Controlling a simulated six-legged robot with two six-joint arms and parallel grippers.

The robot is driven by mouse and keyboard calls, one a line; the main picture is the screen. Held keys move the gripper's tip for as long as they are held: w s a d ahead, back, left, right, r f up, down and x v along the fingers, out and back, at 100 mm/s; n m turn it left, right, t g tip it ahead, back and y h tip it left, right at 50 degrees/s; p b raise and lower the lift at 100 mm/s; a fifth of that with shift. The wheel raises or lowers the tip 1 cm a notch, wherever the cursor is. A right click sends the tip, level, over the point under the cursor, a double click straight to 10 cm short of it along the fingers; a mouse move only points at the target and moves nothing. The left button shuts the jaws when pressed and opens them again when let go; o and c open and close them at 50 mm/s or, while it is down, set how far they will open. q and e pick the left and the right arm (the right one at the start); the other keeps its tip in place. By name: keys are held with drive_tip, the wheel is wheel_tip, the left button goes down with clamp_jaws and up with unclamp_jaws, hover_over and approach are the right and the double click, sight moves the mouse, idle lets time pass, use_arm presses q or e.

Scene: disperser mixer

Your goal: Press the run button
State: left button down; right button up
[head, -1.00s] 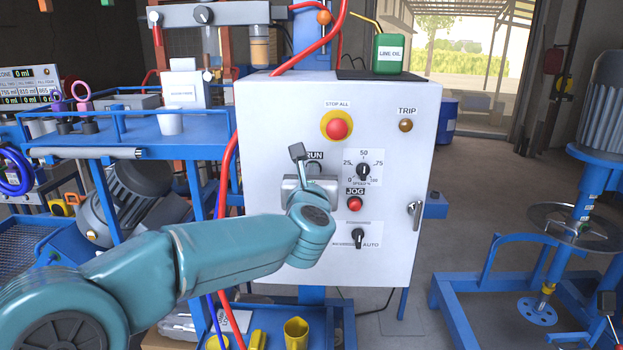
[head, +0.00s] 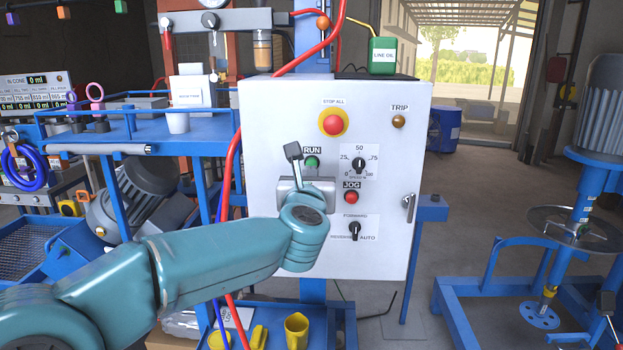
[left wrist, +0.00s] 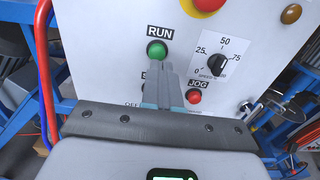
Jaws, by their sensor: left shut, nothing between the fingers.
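The green RUN button (head: 312,162) is on the upper left part of the white control panel (head: 385,125), under its RUN label. It also shows in the left wrist view (left wrist: 157,48). My left gripper (left wrist: 168,66) is shut and empty, its two fingers together and pointing at the panel. In the left wrist view the fingertips overlap the lower right edge of the button; I cannot tell whether they touch it. My right gripper is not in view.
The red JOG button (head: 351,197) is close to the lower right of RUN. The speed knob (head: 359,165) is to the right and the red STOP ALL button (head: 333,124) above. A selector knob (head: 355,230) sits lower down. A red hose (head: 231,150) runs along the panel's left edge.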

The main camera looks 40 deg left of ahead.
use_arm(q)
drive_tip(key=b+v, duration=0.2)
drive_tip(key=v, duration=0.6)
drive_tip(key=shift+s+a+f, duration=0.15)
drive_tip(key=shift+s, duration=0.1)
drive_tip(key=shift+w, duration=0.1)
